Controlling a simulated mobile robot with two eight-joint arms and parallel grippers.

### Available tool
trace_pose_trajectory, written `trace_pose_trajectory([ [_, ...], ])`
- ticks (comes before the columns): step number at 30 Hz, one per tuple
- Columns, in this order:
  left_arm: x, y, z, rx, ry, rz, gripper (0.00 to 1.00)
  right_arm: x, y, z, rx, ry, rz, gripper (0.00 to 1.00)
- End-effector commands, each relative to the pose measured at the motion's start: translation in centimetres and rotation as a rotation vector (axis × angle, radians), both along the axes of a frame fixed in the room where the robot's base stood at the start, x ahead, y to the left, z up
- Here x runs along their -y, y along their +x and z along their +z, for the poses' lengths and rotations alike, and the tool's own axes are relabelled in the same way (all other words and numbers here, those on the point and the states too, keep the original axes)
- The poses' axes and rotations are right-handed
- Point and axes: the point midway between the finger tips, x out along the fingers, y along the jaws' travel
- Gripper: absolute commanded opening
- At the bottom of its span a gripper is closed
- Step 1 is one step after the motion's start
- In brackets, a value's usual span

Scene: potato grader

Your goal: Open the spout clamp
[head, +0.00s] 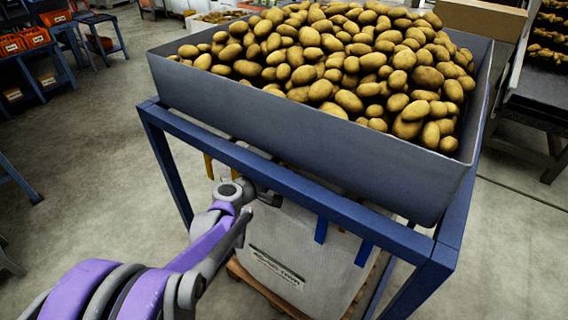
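The grey hopper (310,140), heaped with potatoes (330,55), stands on a blue steel frame (330,205). A white bulk bag (300,255) with printed text hangs or stands below it. My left arm reaches in from the lower left. Its gripper (268,197) is at the near side of the frame, just under the top rail and in front of the bag's upper part. The fingers are small, dark and partly hidden, so I cannot tell their opening or any contact. I cannot make out the spout clamp. My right gripper is not in view.
Blue straps (363,253) and a yellow-orange strip (208,166) show below the rail. The bag is over a wooden pallet (262,290). Shelves with orange bins (35,37) stand at the far left. The concrete floor (90,170) on the left is mostly clear.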

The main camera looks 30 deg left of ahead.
Motion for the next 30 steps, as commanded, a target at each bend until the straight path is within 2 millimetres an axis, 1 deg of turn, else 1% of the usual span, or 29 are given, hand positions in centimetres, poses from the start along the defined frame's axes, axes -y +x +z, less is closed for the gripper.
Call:
trace_pose_trajectory([
  [3,0.07,0.69,-0.17,0.000,0.000,0.000,0.47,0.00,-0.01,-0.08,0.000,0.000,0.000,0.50],
  [11,0.09,0.83,-0.18,0.000,0.000,0.000,0.47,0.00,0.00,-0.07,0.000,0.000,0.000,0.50],
  [12,0.09,0.83,-0.18,0.000,0.000,0.000,0.45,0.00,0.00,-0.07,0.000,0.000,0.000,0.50],
  [14,0.09,0.83,-0.18,0.000,0.000,0.000,0.34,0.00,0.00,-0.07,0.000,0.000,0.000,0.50],
  [18,0.08,0.82,-0.18,0.000,0.000,0.000,0.09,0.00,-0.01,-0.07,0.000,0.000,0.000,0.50],
  [19,0.08,0.82,-0.18,0.000,0.000,0.000,0.03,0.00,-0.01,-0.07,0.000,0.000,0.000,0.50],
  [20,0.08,0.82,-0.18,0.000,0.000,0.000,0.00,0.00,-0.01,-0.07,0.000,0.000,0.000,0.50],
  [30,0.08,0.81,-0.17,0.000,0.000,0.000,0.00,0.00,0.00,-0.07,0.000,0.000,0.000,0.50],
])
